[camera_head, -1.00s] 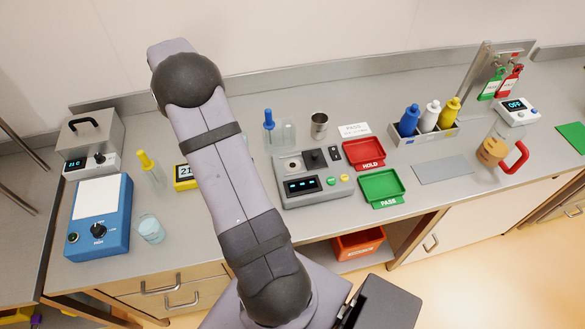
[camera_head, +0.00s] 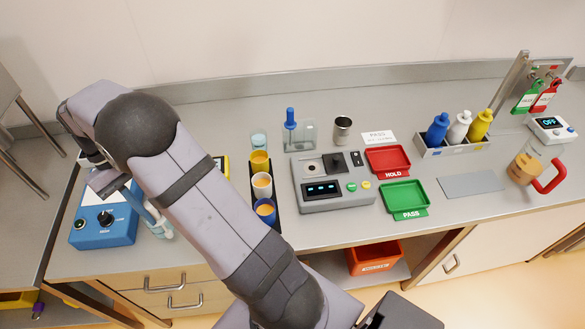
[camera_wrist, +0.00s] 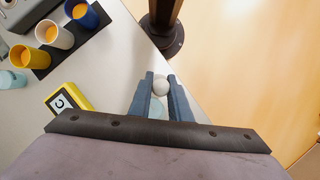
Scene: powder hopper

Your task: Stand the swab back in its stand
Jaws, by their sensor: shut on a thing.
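My gripper (camera_head: 158,222) is over the left end of the bench. In the wrist view, my gripper (camera_wrist: 160,90) has its two blue-grey fingers around a pale, rounded piece, which I take to be an end of the swab (camera_wrist: 160,86). The rest of the swab is hidden. I cannot tell whether this jar is the swab's stand, or whether swab and jar touch.
The blue heater box (camera_head: 100,232) stands left of the gripper. A black strip holds yellow, white and blue cups (camera_head: 262,185), with a pale blue cup (camera_head: 259,140) behind. A yellow timer (camera_wrist: 68,98) is nearby. A blue-topped tool (camera_head: 290,118) stands in a clear holder (camera_head: 303,135).

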